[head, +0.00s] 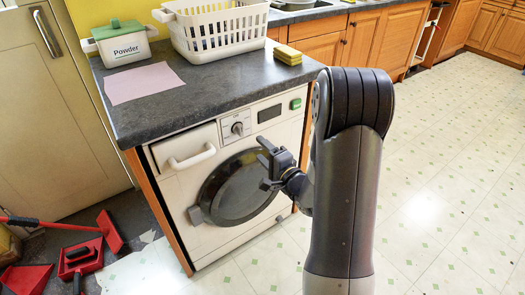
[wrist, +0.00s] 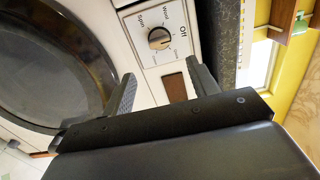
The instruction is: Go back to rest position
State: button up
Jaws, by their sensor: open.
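My gripper (head: 270,165) is in front of the washing machine (head: 176,219), near its round dark door (head: 240,190). In the wrist view my gripper (wrist: 162,88) has its two fingers apart with nothing between them. The control dial (wrist: 159,38) and part of the round door (wrist: 45,65) show beyond the fingers. The door looks closed in the head view. My arm stands to the right of the machine. I cannot tell the exact gap between the gripper and the door.
The dark worktop (head: 225,92) above the machine holds a powder box (head: 122,46), a white basket (head: 217,32), yellow sponges (head: 288,55) and a pink cloth (head: 143,82). Red cleaning tools (head: 80,260) lie on the floor at left. The vinyl floor (head: 450,190) at right is clear.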

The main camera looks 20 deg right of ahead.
jog(key=x, duration=1.1)
jog(key=shift+s, duration=0.1)
dwell(0.4)
